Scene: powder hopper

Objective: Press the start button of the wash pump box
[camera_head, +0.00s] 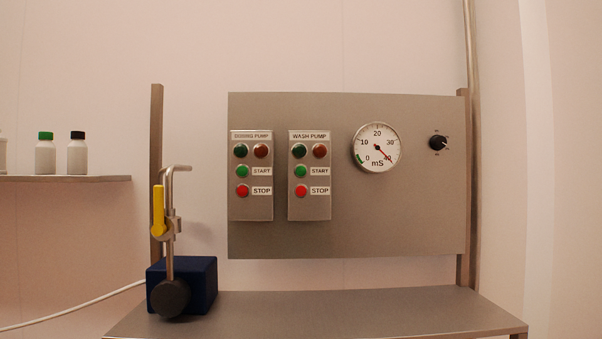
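The wash pump box (309,208) is the right one of two grey boxes on an upright metal panel. Its label reads WASH PUMP. Its green start button (301,171) sits left of the START label. A red stop button (301,191) is below it. A dark green lamp (299,151) and a dark red lamp (319,151) are above. Nothing covers the box. Neither of my grippers shows in the head view.
A dosing pump box (252,208) with like buttons is just left. A round gauge (377,148) and black knob (438,143) are right. A blue block (204,285) with a yellow-handled valve (158,211) stands left on the metal table (350,312). Bottles stand on a shelf (60,179).

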